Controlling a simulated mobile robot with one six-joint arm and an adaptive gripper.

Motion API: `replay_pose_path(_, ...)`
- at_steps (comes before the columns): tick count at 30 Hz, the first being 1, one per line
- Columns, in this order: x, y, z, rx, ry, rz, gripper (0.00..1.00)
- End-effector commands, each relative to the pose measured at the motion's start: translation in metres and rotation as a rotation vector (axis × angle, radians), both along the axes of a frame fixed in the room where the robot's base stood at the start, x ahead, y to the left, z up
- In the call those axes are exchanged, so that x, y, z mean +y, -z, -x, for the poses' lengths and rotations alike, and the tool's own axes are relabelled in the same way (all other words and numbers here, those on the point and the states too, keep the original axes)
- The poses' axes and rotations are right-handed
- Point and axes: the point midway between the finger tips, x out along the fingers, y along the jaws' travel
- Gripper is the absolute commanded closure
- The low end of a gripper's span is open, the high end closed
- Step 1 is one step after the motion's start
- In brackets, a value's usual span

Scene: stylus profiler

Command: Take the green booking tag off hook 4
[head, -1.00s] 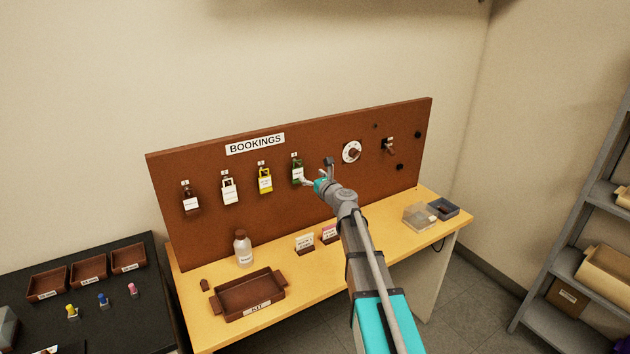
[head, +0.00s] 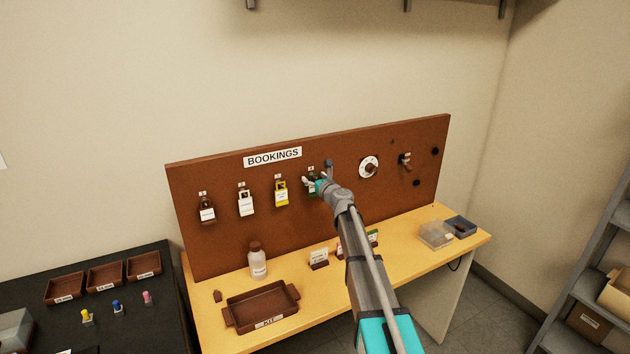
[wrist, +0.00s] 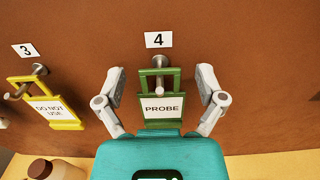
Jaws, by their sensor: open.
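The green tag (wrist: 161,86), with a white label reading PROBE, hangs on the hook (wrist: 160,62) under the number 4 label in the wrist view. My gripper (wrist: 160,78) is open, with one finger on each side of the tag and a gap on both sides. The lower end of the tag is hidden behind the gripper body. In the head view my gripper (head: 318,184) is at the board and covers part of the green tag (head: 311,187).
White and brown tags hang further left on the brown board (head: 330,153). A KIT tray (head: 232,318) and a bottle (head: 257,262) stand on the yellow bench below.

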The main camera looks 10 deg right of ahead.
Motion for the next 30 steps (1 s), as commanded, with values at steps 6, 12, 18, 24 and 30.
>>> replay_pose_path(6, 0.0002, 0.0, 0.0002, 0.0, 0.0, 0.0, 0.11)
replay_pose_path(12, 0.0003, 0.0, 0.0002, 0.0, 0.0, 0.0, 0.49)
replay_pose_path(18, 0.0003, 0.0, 0.0002, 0.0, 0.0, 0.0, 0.86)
replay_pose_path(24, 0.0003, 0.0, 0.0002, 0.0, 0.0, 0.0, 0.78)
replay_pose_path(30, 0.0002, 0.0, 0.0002, 0.0, 0.0, 0.0, 1.0)
